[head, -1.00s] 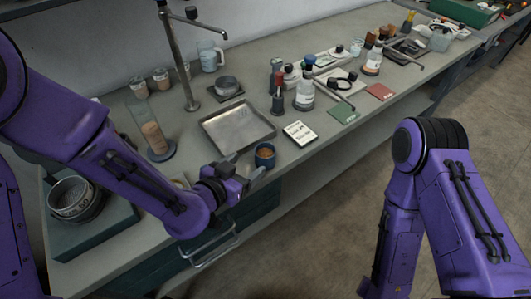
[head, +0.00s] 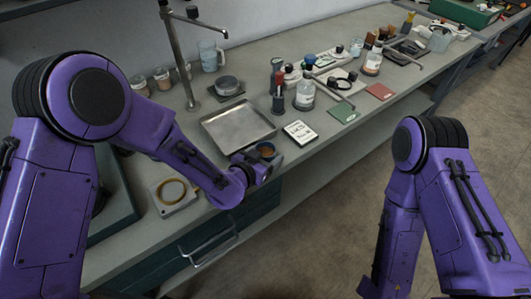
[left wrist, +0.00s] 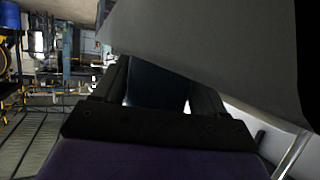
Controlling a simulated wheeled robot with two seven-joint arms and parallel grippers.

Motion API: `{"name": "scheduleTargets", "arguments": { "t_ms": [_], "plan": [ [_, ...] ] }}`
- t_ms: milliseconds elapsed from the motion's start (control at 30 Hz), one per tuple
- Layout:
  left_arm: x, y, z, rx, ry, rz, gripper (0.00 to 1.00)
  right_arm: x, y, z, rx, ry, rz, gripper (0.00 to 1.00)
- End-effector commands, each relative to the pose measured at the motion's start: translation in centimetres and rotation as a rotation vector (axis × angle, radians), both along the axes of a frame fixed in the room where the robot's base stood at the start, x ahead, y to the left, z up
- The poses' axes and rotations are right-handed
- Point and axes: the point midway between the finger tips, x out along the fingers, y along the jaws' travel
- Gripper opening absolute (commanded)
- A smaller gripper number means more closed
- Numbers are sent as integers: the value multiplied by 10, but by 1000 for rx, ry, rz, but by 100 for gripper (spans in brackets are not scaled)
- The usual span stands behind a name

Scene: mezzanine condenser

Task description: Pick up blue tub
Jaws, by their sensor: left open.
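The blue tub (head: 266,148) is a small dark blue cup with brown contents, standing near the front edge of the bench, right of the metal tray. My left gripper (head: 260,164) is right at the tub and hides its lower part in the head view. In the left wrist view, a dark blue surface, seemingly the tub (left wrist: 152,84), shows between the two open fingers (left wrist: 157,80). I cannot tell whether the fingers touch it. My right arm shows in the head view, but its gripper does not.
A metal tray (head: 238,127) lies just behind the tub. A white notepad (head: 299,132) and a bottle (head: 304,96) are to its right. A white plate with a tan ring (head: 172,192) lies at the left. The bench front edge and drawers are below my left gripper.

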Motion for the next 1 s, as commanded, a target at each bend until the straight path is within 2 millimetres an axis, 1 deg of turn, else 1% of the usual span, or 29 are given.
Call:
{"name": "scheduleTargets", "arguments": {
  "t_ms": [200,267,300,333,733,867,1000],
  "plan": [
    [1,-1,-2,1,1,-1,72,0,0,0,0,0,0,43],
    [1,-1,-2,1,0,0,52,0,0,0,0,0,0,43],
    [1,-1,-2,1,0,0,39,0,0,0,0,0,0,43],
    [1,-1,-2,1,0,0,32,0,0,0,0,0,0,43],
    [1,-1,2,1,0,0,32,0,0,3,0,0,0,43],
    [1,-1,10,2,-1,-1,32,0,0,9,0,0,0,43],
    [1,-1,25,1,-1,-2,32,0,0,22,0,0,0,43]
  ]
}}
